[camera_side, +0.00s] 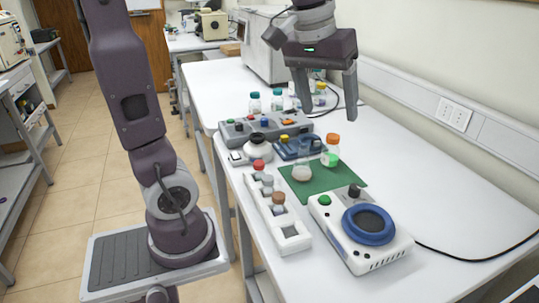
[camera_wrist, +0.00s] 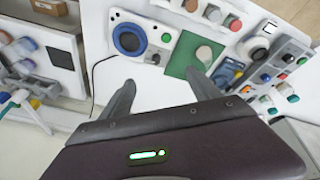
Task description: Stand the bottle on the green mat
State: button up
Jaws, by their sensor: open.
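The green mat (camera_side: 325,183) lies flat on the white bench; it also shows in the wrist view (camera_wrist: 178,64). A clear bottle with an orange cap (camera_side: 332,151) stands upright at the mat's far edge, with green on its lower part. I cannot tell whether its whole base is on the mat. I cannot make this bottle out in the wrist view, where a finger may hide it. A whitish round vessel (camera_side: 302,174) sits on the mat, in the wrist view too (camera_wrist: 204,53). My gripper (camera_side: 328,112) is open and empty, above the bottle and apart from it; its fingers (camera_wrist: 162,77) point toward the bench.
A white device with a blue ring (camera_side: 369,223) stands right of the mat. A white rack with capped vials (camera_side: 290,231) lies on the near left. A blue tray (camera_side: 294,148) and grey block (camera_side: 262,130) stand left and behind. Several capped bottles (camera_side: 277,100) stand farther back.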

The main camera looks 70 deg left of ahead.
jog(key=s+d+f+m+t, duration=0.1)
jog(key=s+d+f+m, duration=0.1)
jog(key=s, duration=0.5)
jog(key=s+d+f+m+t, duration=0.1)
jog(key=s+d+f+m, duration=0.2)
jog(key=s, duration=0.4)
jog(key=shift+s+d+f+m, duration=0.35)
jog(key=shift+d+m, duration=0.1)
jog(key=shift+m, duration=0.25)
